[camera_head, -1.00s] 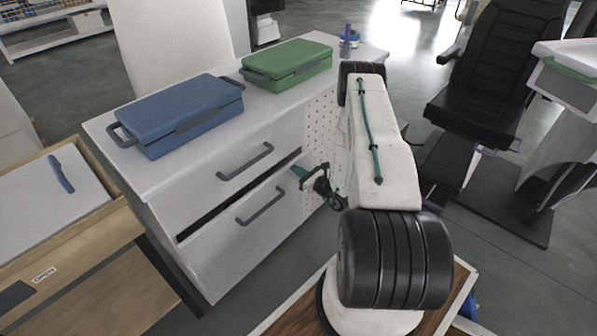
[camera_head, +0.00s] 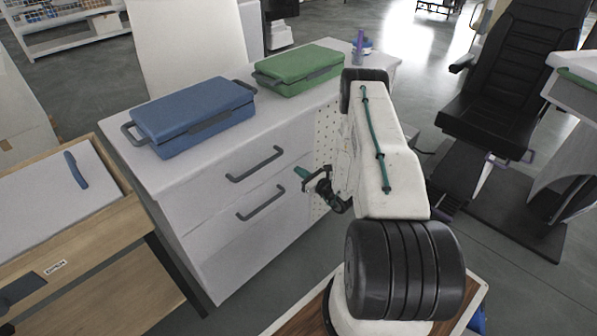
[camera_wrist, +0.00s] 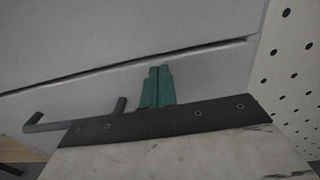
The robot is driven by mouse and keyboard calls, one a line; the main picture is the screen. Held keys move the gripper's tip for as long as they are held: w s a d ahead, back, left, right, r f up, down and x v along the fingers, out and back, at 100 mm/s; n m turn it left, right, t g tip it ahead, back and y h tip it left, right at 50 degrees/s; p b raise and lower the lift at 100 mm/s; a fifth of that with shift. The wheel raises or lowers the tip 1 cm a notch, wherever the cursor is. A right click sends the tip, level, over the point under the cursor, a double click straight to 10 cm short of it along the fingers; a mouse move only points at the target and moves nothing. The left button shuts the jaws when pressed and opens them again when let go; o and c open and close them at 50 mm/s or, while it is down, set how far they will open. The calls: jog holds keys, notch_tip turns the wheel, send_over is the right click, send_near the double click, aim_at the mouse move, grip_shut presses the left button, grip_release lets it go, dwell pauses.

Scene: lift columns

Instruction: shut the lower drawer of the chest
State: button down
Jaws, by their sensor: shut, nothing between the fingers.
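The white chest (camera_head: 190,200) stands left of my arm in the head view. Its lower drawer (camera_head: 235,240) lies flush or nearly flush under the upper drawer (camera_head: 205,195), with no wide gap showing. The grey lower handle (camera_head: 261,204) also shows in the wrist view (camera_wrist: 75,116), left of the fingers. My gripper (camera_head: 301,171), with green fingertips, is shut and empty at the right part of the lower drawer front. In the wrist view its fingers (camera_wrist: 157,85) point at the drawer front, just below a thin dark seam. I cannot tell whether they touch it.
A blue case (camera_head: 190,115) and a green case (camera_head: 300,68) lie on the chest top. A wooden unit (camera_head: 90,250) with an open-topped drawer stands at the left. A black chair (camera_head: 495,90) stands at the right. Grey floor shows between chest and chair.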

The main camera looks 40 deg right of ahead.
jog(key=s+d, duration=0.1)
jog(key=s, duration=1.1)
jog(key=shift+d, duration=0.25)
jog(key=shift+f, duration=0.15)
jog(key=s+a+r+n+g+y, duration=0.3)
jog(key=a+r+n+g+y, duration=0.3)
jog(key=a+r+n+g, duration=0.35)
jog(key=s+a+r+n+g+y, duration=0.3)
jog(key=a+r+n+g+y, duration=0.4)
jog(key=a+r, duration=0.5)
jog(key=s+a+r+n+h, duration=0.3)
jog(key=s+r+n+h, duration=0.2)
jog(key=r, duration=0.3)
jog(key=s+a+r+n+h, duration=0.3)
jog(key=s+r+n+h, duration=0.1)
jog(key=s+r+n, duration=0.3)
jog(key=s+a+r+n+h, duration=0.4)
jog(key=s+r+n+h, duration=0.1)
jog(key=r, duration=0.6)
jog(key=shift+s+r+n+h, duration=0.3)
jog(key=shift+s+n, duration=0.1)
jog(key=shift+n, duration=0.25)
